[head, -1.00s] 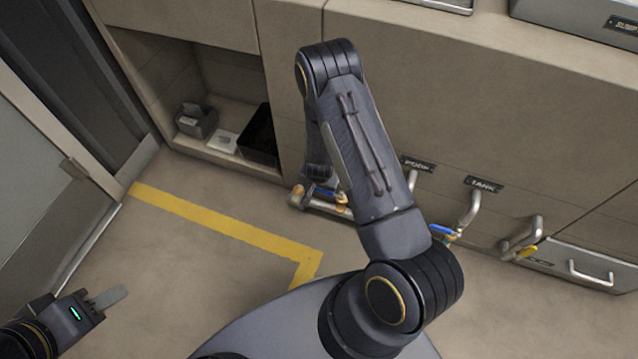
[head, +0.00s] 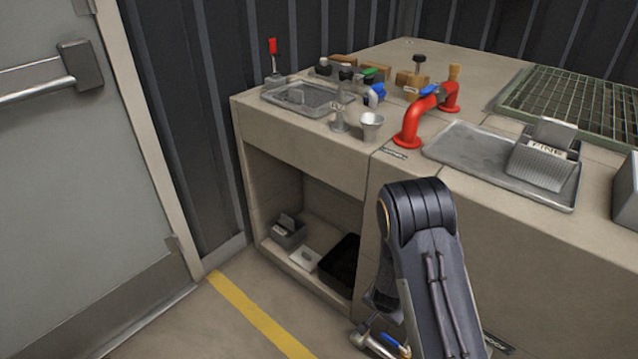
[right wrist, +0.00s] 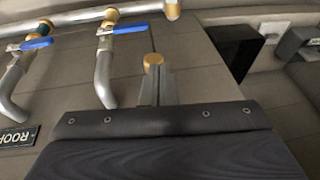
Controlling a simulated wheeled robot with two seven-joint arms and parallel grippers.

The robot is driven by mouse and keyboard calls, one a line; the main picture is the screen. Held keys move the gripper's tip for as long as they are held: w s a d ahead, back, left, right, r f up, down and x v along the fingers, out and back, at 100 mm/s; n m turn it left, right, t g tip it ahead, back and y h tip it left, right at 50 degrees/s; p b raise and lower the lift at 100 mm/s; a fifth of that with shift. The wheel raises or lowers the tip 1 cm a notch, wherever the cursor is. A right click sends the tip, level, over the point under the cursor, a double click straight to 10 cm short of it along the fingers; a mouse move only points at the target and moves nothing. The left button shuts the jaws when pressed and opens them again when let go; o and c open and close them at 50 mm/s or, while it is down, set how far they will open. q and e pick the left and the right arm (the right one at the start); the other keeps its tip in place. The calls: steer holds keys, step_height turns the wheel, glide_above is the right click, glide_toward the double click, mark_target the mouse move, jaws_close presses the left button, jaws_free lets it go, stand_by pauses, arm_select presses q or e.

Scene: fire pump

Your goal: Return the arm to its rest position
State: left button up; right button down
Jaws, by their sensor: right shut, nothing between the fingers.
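My right arm (head: 435,270) reaches up from the bottom of the head view in front of the bench and bends down at its elbow. My right gripper (right wrist: 156,84) shows in the right wrist view as grey fingers close together, shut and empty. A brass-coloured round end (right wrist: 153,60) shows just beyond the fingertips; I cannot tell whether they touch. Pipes with blue-handled valves (right wrist: 128,28) lie close by in that view. In the head view the right gripper is hidden or too small to make out. My left gripper is not in view.
A blue-handled valve (head: 390,340) is low beside my arm. Floor with a yellow line (head: 262,318) is clear at left.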

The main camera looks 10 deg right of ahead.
steer(key=s+a+r+n+t+y, duration=0.1)
steer(key=s+a+r+y, duration=0.1)
steer(key=r, duration=0.6)
steer(key=s+a+r+n+y, duration=0.1)
steer(key=s+r+y, duration=0.15)
steer(key=r, duration=0.55)
steer(key=s+a+r+n+t+y, duration=0.1)
steer(key=s+a+r, duration=0.1)
steer(key=r, duration=0.6)
steer(key=s+r+n, duration=0.2)
steer(key=s+r, duration=0.2)
steer(key=s, duration=0.4)
steer(key=s+r+n, duration=0.3)
steer(key=s+r, duration=0.1)
steer(key=s, duration=0.5)
step_height(320, 180, up, 24)
steer(key=p, duration=2.4)
steer(key=shift+s+d+r, duration=0.15)
steer(key=shift+r, duration=0.05)
